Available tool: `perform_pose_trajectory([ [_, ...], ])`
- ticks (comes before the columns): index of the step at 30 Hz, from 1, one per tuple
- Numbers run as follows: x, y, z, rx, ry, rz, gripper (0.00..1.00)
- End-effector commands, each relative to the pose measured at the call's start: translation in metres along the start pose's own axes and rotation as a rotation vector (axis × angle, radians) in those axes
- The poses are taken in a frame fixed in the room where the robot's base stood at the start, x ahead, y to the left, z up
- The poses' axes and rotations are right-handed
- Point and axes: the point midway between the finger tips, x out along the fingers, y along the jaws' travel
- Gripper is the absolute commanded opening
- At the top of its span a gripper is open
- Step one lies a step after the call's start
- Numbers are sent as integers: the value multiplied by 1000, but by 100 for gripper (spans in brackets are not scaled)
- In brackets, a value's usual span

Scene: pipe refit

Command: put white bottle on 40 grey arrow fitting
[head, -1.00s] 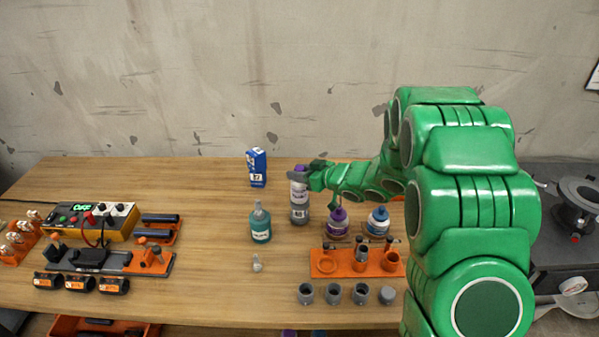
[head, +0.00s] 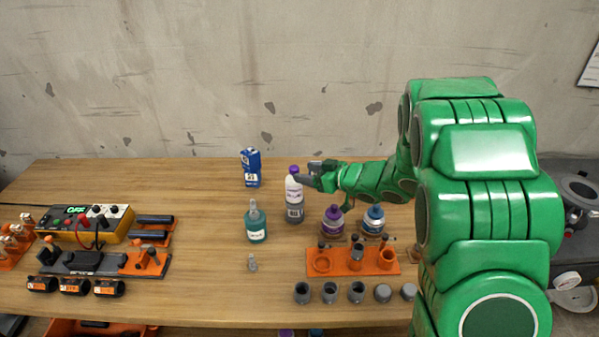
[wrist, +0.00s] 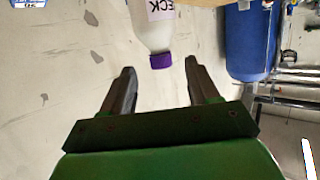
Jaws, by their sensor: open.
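The white bottle (head: 294,188) with a purple cap stands upright on the wooden table; its lower part looks grey. My gripper (head: 311,174) is to the right of its upper part, with the jaws open. In the wrist view the bottle (wrist: 153,25) shows cap end down, just beyond and between the two open fingers (wrist: 159,66), with nothing gripped. Several grey fittings (head: 330,292) stand in a row near the front edge. Their numbers and any arrow are too small to read, so I cannot tell which is the 40 grey arrow fitting.
A teal bottle (head: 256,222) and a blue carton (head: 251,168) stand left of the white bottle. Purple (head: 333,220) and blue-labelled (head: 373,219) bottles stand to its right, behind an orange rack (head: 340,266). A small grey piece (head: 252,263) lies in front. Bare table lies left of the carton.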

Motion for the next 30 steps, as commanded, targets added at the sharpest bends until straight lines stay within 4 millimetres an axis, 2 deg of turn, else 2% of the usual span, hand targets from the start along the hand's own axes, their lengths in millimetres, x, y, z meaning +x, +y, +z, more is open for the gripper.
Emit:
perform_pose_trajectory([
  [6, -32, 1, 0, 0, -2, 4, 60],
  [12, -53, 0, 0, 1, -1, 1, 60],
  [18, -62, 0, 0, 1, 0, 1, 60],
  [30, -64, 0, 0, 1, 0, 0, 60],
])
